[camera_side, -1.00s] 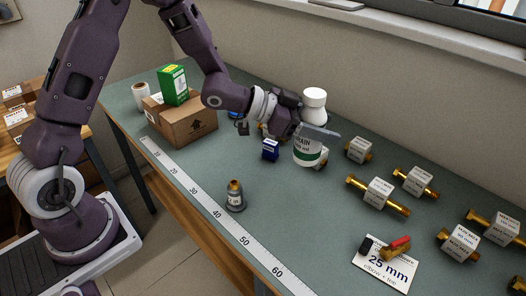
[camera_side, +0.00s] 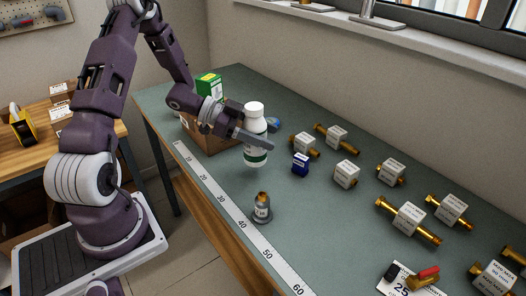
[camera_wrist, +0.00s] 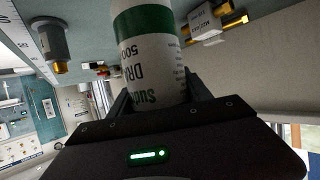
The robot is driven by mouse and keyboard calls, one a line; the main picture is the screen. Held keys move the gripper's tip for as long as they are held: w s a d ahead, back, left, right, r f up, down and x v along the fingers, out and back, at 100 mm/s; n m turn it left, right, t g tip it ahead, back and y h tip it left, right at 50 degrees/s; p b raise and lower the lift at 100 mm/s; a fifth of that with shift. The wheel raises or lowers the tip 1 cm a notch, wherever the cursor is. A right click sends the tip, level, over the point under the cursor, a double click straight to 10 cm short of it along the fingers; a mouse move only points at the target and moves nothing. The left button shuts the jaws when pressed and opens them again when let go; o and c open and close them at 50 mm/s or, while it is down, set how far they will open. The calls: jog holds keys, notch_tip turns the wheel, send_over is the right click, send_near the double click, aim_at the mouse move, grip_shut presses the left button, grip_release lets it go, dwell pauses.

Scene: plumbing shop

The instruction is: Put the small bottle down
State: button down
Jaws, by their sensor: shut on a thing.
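The white bottle with a green band (camera_side: 256,122) is upright in my gripper (camera_side: 256,139), in front of the cardboard box in the side view. My gripper is shut around its middle, and one finger crosses its front. In the wrist view the bottle (camera_wrist: 150,55) fills the upper middle, with its label upside down and its cap out of frame. I cannot tell for sure whether its base is clear of the green bench top (camera_side: 215,178).
A grey, copper-topped piece (camera_side: 262,208) stands by the measuring strip (camera_side: 240,222). Several tagged brass fittings (camera_side: 408,218) lie further right. The cardboard box (camera_side: 205,138) with a green carton (camera_side: 209,86) is behind my gripper.

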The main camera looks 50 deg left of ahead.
jog(key=shift+f, duration=1.9)
jog(key=shift+f, duration=0.15)
jog(key=shift+c, duration=2.3)
grip_release()
jog(key=shift+s+a+r, duration=0.15)
jog(key=shift+a+r, duration=0.1)
jog(key=v, duration=1.1)
jog(key=shift+s+r, duration=0.15)
